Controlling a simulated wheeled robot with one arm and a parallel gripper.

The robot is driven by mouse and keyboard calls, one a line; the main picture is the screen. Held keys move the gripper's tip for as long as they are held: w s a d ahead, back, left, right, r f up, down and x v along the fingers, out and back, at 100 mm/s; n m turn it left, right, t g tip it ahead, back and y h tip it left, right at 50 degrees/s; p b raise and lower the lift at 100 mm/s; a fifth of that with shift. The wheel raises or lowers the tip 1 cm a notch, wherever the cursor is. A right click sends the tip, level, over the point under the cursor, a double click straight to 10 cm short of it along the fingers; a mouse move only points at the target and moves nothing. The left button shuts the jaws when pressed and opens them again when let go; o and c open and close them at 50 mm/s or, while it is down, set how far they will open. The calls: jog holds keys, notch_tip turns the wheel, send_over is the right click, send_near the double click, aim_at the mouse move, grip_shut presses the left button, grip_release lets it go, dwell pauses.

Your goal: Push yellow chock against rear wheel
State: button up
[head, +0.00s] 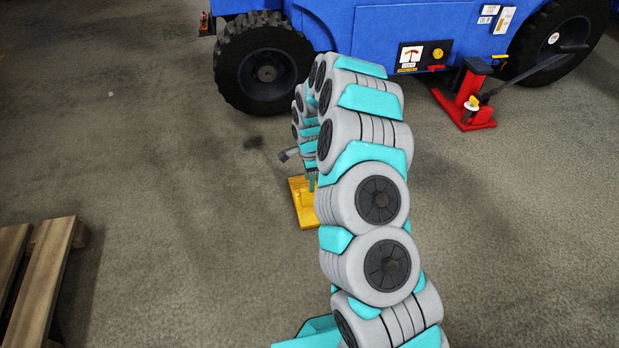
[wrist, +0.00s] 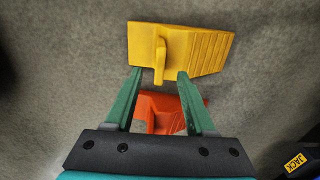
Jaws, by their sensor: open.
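The yellow chock (head: 304,207) lies on the floor in front of the blue vehicle, partly hidden by my arm in the head view. In the wrist view the yellow chock (wrist: 205,50) shows its ridged side and an upright handle. My gripper (wrist: 160,74) is open, its green fingertips on either side of the handle's near end; I cannot tell whether they touch it. In the head view my gripper (head: 312,182) is mostly hidden. The vehicle has a left wheel (head: 265,68) and a right wheel (head: 556,40); the view does not show which is rear. The chock stands apart from both.
An orange ridged block (wrist: 160,104) shows between my fingers in the wrist view. A red jack (head: 467,100) stands by the vehicle (head: 345,30). A wooden pallet (head: 40,275) lies at lower left. The floor between chock and left wheel looks mostly clear.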

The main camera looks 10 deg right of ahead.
aim_at(310, 202)
notch_tip(310, 202, down, 4)
jog(key=shift+r+b, duration=0.1)
jog(key=shift+b, duration=0.65)
jog(key=shift+f+p, duration=0.35)
jog(key=shift+f, duration=1.45)
jog(key=shift+s+f, duration=0.15)
jog(key=shift+s, duration=0.1)
jog(key=c, duration=0.8)
grip_shut()
jog(key=shift+s+f, duration=0.25)
jog(key=shift+s, duration=0.1)
jog(key=shift+w+r+p, duration=0.2)
jog(key=shift+r+p, duration=0.3)
jog(key=shift+r, duration=0.65)
jog(key=shift+w+r+p, duration=0.15)
jog(key=shift+r+p, duration=0.35)
jog(key=shift+r, duration=0.6)
jog(key=shift+w+r+p, duration=0.2)
jog(key=shift+r+p, duration=0.3)
jog(key=shift+r, duration=0.75)
